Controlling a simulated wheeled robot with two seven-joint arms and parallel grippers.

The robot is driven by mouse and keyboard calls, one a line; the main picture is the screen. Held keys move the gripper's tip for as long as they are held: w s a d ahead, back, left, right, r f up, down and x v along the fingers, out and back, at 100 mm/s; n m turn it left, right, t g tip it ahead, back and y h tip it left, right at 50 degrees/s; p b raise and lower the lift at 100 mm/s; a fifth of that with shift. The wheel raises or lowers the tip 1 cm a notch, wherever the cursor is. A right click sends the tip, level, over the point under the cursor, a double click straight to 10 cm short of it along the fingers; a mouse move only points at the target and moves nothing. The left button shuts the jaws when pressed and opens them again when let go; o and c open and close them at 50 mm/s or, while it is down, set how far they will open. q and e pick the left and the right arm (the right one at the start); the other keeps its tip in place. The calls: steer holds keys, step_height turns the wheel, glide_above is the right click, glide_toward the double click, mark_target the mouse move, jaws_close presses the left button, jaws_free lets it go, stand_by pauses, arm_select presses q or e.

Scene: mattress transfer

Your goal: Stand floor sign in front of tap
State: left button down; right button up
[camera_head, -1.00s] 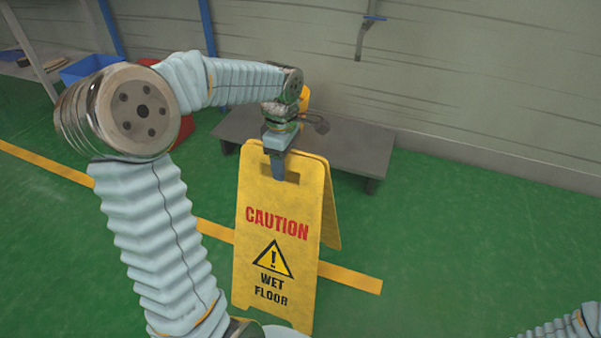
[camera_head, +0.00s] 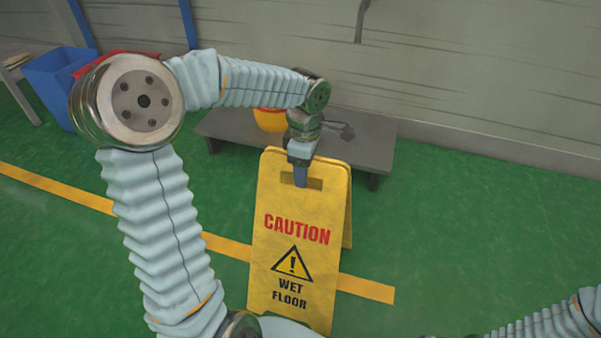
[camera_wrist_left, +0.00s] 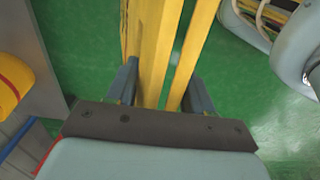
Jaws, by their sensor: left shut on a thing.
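The yellow floor sign (camera_head: 293,235), marked "CAUTION WET FLOOR", is upright in the middle of the head view, its two panels slightly spread at the bottom. My left gripper (camera_head: 301,174) is shut on the sign's top at the handle slot. In the left wrist view, the sign's panels (camera_wrist_left: 152,50) run between the two fingers of the left gripper (camera_wrist_left: 160,90). The tap (camera_head: 361,18) is on the back wall, cut by the top edge of the head view. Whether the sign's foot touches the floor cannot be told. My right gripper is not in view.
A low grey bench (camera_head: 365,150) stands against the wall below the tap, with a yellow-orange object (camera_head: 270,119) on it. A blue bin (camera_head: 55,80) stands at the left. A yellow line (camera_head: 60,188) crosses the green floor (camera_head: 450,235). The floor at the right is clear.

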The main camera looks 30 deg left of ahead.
arm_select(q)
steer(key=shift+f, duration=0.4)
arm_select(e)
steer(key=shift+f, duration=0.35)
arm_select(q)
steer(key=shift+f, duration=0.15)
steer(key=shift+c, duration=2.2)
jaws_free()
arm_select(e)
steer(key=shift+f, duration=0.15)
